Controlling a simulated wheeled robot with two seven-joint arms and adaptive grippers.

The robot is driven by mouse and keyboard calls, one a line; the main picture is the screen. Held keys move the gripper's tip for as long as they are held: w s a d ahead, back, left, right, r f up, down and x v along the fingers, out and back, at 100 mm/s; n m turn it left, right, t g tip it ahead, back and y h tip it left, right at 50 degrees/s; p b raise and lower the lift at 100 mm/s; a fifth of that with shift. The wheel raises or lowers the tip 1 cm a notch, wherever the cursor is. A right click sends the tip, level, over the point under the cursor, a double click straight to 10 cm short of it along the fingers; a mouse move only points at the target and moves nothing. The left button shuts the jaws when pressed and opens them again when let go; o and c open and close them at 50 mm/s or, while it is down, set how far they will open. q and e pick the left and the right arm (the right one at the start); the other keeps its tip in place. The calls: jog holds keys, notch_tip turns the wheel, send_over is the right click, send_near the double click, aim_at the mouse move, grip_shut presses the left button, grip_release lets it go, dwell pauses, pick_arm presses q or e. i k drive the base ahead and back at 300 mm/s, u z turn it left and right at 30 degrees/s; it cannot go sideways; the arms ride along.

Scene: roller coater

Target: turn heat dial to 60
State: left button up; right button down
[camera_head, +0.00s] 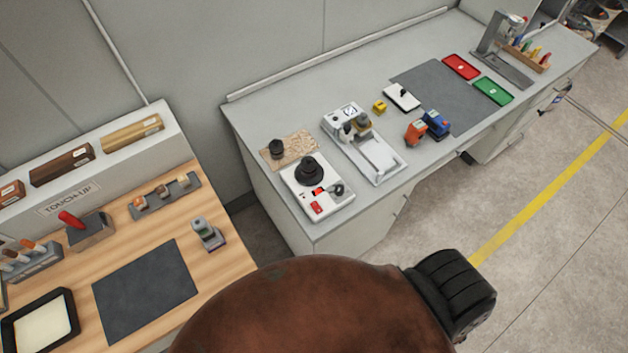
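I cannot tell which of these is the heat dial, and no scale or number is readable. Neither of my grippers is in view.
Small orange (415,133) and blue (437,123) items stand right of the machine, near a dark mat (450,90), with red (461,67) and green (493,91) trays beyond. A wooden touch-up bench (235,262) is at left. A large brown rounded shape blocks the bottom.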

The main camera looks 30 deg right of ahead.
aim_at(339, 190)
jog(key=z, duration=1.3)
